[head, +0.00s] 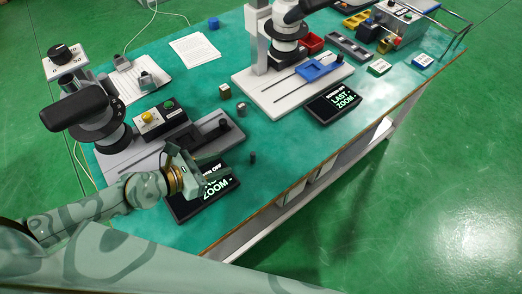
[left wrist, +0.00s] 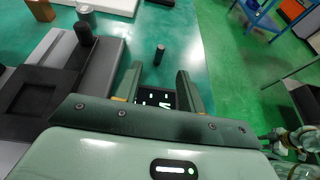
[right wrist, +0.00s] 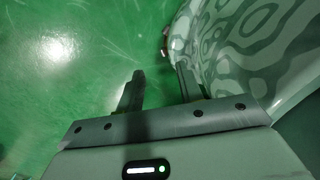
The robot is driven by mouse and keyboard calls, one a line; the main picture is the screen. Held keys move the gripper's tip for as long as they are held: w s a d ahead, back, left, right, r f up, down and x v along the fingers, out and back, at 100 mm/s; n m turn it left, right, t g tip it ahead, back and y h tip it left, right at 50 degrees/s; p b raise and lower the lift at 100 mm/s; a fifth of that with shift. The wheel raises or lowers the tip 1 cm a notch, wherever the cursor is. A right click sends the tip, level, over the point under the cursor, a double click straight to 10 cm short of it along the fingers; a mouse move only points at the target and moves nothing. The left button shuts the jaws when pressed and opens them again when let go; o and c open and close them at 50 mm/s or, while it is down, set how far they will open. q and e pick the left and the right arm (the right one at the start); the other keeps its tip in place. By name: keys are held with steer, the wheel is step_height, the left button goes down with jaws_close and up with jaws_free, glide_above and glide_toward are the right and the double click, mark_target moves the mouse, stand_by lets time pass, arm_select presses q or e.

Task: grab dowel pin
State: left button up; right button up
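The dowel pin (head: 252,158) is a small dark upright cylinder on the teal table, to the right of the left display. It also shows in the left wrist view (left wrist: 160,54), beyond the fingertips and roughly in line with the gap between them. My left gripper (head: 214,167) is open and empty over the left display, apart from the pin. Its two spread fingers show in the left wrist view (left wrist: 158,78). My right gripper (right wrist: 160,76) is open and empty over the green floor, away from the table; the pin is not in its view.
The left display (head: 204,193) lies under my left gripper. Left of it stands a grey base (head: 125,160) with a microscope (head: 95,120). A second display (head: 334,103) is to the right. The table around the pin is clear.

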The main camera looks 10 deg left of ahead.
arm_select(q)
steer(key=b, duration=0.1)
glide_toward(258, 158)
steer(key=w+d+r, duration=0.1)
steer(key=w+d, duration=0.1)
steer(key=w, duration=0.1)
steer(key=shift+r, duration=0.4)
steer(key=shift+w+d+f, duration=0.2)
steer(key=shift+w+d, duration=0.15)
steer(key=shift+d, duration=0.1)
steer(key=b+x, duration=0.2)
steer(key=x, duration=0.3)
steer(key=shift+s, duration=0.15)
arm_select(e)
steer(key=f, duration=0.1)
steer(key=s, duration=0.1)
steer(key=f, duration=0.1)
steer(key=shift+s+a+f, duration=0.15)
steer(key=shift+a+f, duration=0.15)
arm_select(q)
jaws_close()
